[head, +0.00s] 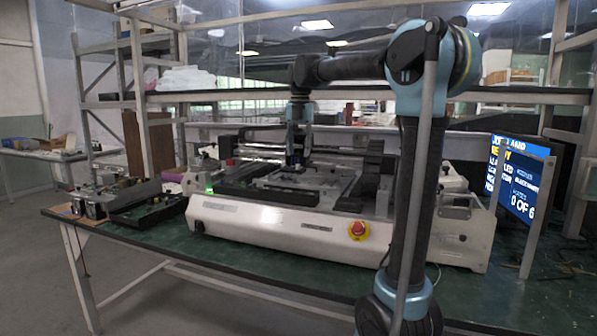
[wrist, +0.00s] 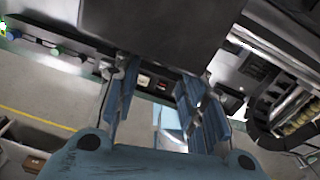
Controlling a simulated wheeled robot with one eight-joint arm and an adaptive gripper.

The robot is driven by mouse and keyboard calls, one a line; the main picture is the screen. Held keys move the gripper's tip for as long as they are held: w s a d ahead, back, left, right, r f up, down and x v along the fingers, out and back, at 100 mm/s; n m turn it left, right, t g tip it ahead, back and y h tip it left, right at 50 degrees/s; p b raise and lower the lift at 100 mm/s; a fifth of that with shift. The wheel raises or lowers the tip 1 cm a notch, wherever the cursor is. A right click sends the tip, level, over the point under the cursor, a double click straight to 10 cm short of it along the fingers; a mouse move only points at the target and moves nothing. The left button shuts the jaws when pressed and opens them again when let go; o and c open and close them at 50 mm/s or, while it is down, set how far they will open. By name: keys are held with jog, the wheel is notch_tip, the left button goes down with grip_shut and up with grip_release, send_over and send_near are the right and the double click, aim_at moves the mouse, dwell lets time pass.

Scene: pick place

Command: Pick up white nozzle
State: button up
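In the wrist view a small whitish piece (wrist: 144,81) sits on a dark strip between my fingers; it may be the white nozzle, but it is too small to be sure. A small red piece (wrist: 163,86) is just right of it. My gripper (wrist: 160,112) is open, its two blue-grey fingers spread on either side of these pieces, with nothing seen held between them. In the head view my gripper (head: 295,163) points down over the bed of the white machine (head: 275,222). No white nozzle can be made out there.
A black tray (head: 160,213) and metal fixtures (head: 105,198) stand left of the machine on the green table (head: 150,238). A red stop button (head: 358,230) is on the machine's front. A screen (head: 518,178) stands right. A gantry beam (head: 335,152) crosses behind my gripper.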

aim_at(298, 160)
jog(key=shift+w+a+f, duration=0.1)
jog(key=shift+w+f, duration=0.05)
jog(key=shift+f, duration=2.35)
jog(key=c, duration=0.8)
